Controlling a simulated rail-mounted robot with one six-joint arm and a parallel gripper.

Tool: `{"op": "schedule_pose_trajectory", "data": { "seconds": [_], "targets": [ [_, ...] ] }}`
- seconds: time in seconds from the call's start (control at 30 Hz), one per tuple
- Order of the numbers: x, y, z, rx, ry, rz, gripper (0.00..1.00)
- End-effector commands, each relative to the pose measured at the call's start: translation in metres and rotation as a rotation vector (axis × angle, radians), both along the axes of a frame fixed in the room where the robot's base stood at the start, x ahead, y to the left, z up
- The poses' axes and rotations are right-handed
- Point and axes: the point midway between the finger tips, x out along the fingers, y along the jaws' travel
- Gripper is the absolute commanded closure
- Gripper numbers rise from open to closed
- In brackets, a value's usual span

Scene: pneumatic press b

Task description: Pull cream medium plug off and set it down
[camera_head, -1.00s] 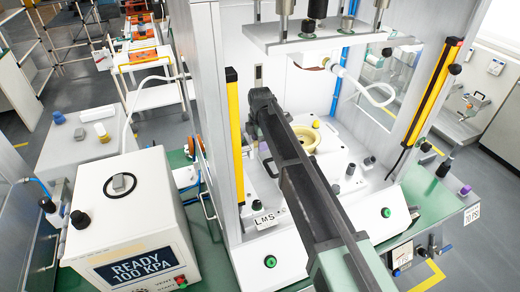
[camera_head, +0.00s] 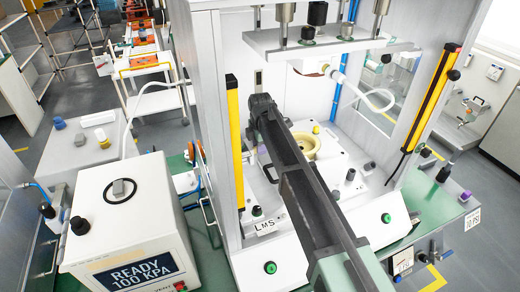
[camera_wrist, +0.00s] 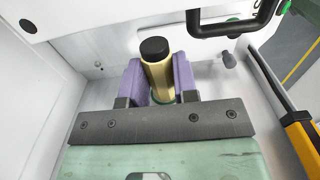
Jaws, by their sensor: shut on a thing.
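The cream plug (camera_wrist: 158,72), a cream cylinder with a black end, stands between the purple finger pads of my gripper (camera_wrist: 160,85) in the wrist view. The gripper is shut on it. Its lower end is hidden by the fingers and the dark gripper bar, so I cannot tell whether it is still seated on anything. In the head view my arm reaches into the press frame and hides the gripper and the plug.
A cream ring-shaped part (camera_head: 306,147) sits on the white press bed right of my arm. The press's upper plate (camera_head: 330,42) hangs above. Yellow-and-black side bars (camera_head: 234,140) flank the opening. A black handle (camera_wrist: 235,25) shows in the wrist view.

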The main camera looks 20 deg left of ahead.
Motion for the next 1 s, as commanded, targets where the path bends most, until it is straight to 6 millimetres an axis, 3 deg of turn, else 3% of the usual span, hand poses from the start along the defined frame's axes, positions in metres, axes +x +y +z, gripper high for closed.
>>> {"op": "schedule_pose_trajectory", "data": {
  "seconds": [1.0],
  "targets": [
    [0.022, -0.026, 0.0, -0.001, -0.001, 0.0, 1.0]
  ]
}}
